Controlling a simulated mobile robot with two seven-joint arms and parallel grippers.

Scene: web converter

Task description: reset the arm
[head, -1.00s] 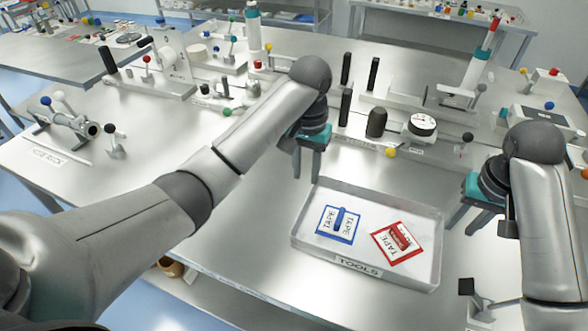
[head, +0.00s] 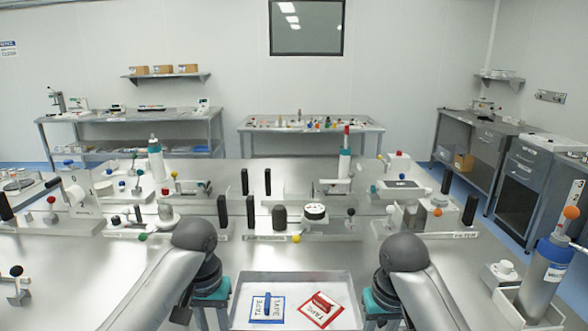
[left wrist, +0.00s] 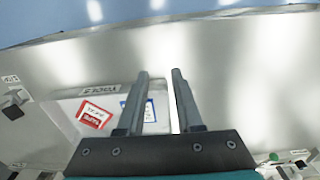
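My left gripper (head: 206,314) is at the bottom of the head view, at the left side of the tools tray (head: 293,279). In the left wrist view its two fingers (left wrist: 160,80) are apart with nothing between them. My right gripper (head: 386,318) is at the tray's right side, partly cut off by the frame's lower edge; its fingers look apart and empty. The two arms stand nearly mirrored on either side of the tray.
A blue-edged tape card (head: 266,309) and a red-edged one (head: 320,310) lie in the tray. Beyond it, a row of machine parts with black posts (head: 251,212) and a dial gauge (head: 315,212) crosses the table. A blue-grey cylinder (head: 541,282) stands at the right.

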